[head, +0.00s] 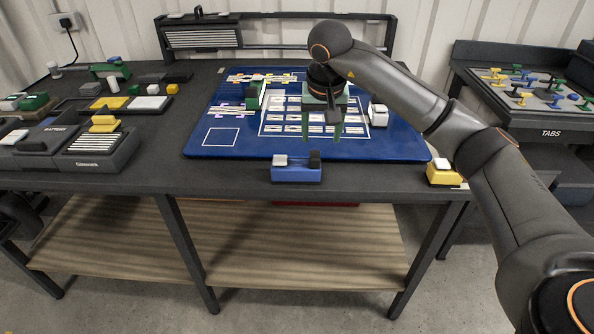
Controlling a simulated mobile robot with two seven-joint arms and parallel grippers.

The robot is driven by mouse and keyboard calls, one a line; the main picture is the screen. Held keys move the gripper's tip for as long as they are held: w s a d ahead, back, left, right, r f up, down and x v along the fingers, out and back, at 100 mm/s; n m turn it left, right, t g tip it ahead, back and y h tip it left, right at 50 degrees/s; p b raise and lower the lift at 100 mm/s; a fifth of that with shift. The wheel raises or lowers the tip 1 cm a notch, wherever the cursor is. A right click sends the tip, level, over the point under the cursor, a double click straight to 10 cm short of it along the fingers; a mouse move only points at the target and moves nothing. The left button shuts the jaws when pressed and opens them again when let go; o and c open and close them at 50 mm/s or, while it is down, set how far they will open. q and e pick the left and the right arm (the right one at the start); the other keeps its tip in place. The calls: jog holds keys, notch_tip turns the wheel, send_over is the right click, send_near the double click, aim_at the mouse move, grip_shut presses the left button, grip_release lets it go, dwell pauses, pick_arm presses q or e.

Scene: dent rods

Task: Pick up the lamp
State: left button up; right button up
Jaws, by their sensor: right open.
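No object in the head view is clearly recognisable as the lamp. My right gripper (322,136) points down over the blue board (220,115). Its two green fingers are apart, and I see nothing held between them. It hangs over the white grid (275,127) on the board; its exact height is hard to tell. A small white block-like object (378,117) stands to its right on the board. A green and dark object (254,97) stands to its left. A blue block with a white and a black top (297,173) sits at the table's front edge. My left gripper is out of view.
A yellow block with a white top (443,175) sits at the front right edge. Grey holders (105,160) and several small parts crowd the table's left. A dark frame (290,18) stands at the back.

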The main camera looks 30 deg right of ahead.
aim_at(315, 154)
jog(key=x, duration=0.7)
jog(key=shift+w+a+f, duration=0.15)
jog(key=shift+w+a, duration=0.2)
jog(key=shift+c, duration=0.3)
grip_shut()
dwell(0.8)
